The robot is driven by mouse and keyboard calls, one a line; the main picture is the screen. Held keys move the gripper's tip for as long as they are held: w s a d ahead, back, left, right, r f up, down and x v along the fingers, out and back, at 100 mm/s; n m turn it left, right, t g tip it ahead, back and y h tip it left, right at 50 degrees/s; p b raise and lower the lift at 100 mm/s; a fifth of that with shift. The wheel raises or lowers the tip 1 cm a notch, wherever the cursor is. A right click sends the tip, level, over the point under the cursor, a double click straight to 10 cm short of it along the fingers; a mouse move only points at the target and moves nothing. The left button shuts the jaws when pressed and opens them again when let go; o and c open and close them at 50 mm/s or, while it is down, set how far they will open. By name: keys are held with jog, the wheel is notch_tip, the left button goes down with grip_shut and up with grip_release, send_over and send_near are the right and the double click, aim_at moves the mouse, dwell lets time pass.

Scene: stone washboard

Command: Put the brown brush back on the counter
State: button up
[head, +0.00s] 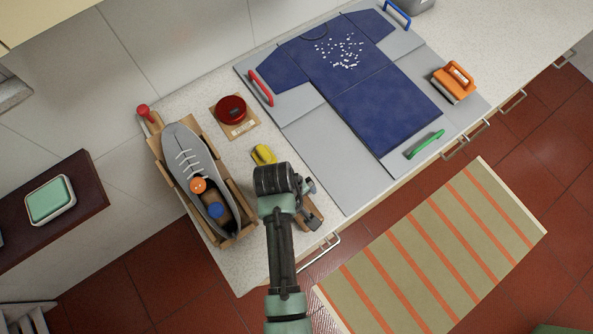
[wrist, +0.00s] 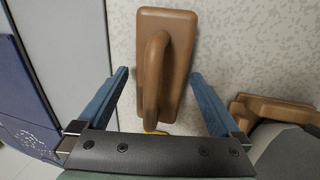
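The brown brush (wrist: 176,24), a tapered block with an arched handle, appears to lie on the speckled counter (wrist: 240,50) in the wrist view. In the head view only a brown part (head: 314,218) shows beside my gripper, which hides the rest. I see gaps between both fingers and the handle.
A yellow object (head: 263,154) and a red tin (head: 231,109) stand nearby.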

notch_tip(320, 180, up, 12)
jog(key=s+a, duration=0.1)
jog(key=shift+s+a, duration=0.15)
jog(key=shift+a, duration=0.25)
dwell(0.6)
